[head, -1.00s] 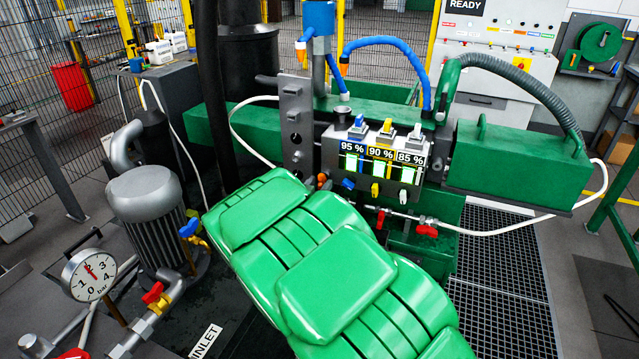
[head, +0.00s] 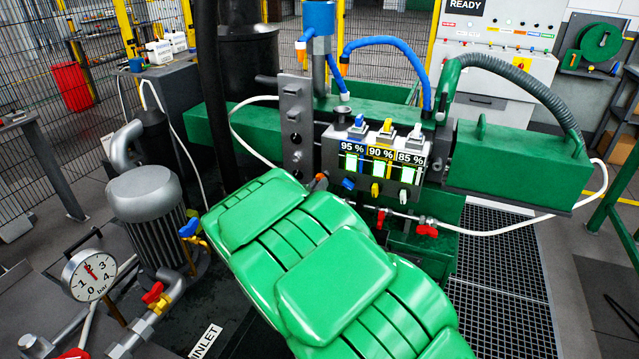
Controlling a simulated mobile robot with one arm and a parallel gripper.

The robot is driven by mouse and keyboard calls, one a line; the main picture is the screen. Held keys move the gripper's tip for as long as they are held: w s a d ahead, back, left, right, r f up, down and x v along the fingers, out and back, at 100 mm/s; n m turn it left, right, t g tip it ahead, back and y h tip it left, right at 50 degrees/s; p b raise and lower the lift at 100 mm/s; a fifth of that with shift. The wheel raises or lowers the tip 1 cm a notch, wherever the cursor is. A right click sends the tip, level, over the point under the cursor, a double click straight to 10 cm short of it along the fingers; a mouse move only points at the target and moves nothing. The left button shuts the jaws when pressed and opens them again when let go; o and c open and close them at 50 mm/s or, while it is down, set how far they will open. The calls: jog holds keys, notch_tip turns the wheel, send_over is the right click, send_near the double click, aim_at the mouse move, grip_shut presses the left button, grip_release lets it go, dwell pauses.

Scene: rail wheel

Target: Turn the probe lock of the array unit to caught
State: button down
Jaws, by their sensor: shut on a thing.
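The array unit (head: 331,148) is a grey box with three lit displays reading 95 %, 90 % and 85 %. Blue, yellow and white fittings stand on its top, with blue (head: 348,184), yellow (head: 375,190) and pale knobs below the displays. A small orange-and-dark part (head: 318,182) shows at its lower left, just beyond the far end of my green arm. I cannot tell whether this is the probe lock, and no caught marking is readable. My arm covers the area below and left of the unit. My gripper is hidden behind it.
A grey upright plate with holes (head: 293,115) stands left of the unit. A white cable loops beside it. Red-handled valves (head: 427,231) sit below right. A motor (head: 147,200) and pressure gauge (head: 90,274) stand at left. Floor grating lies at right.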

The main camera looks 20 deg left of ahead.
jog(key=shift+n, duration=0.6)
jog(key=shift+n, duration=2.3)
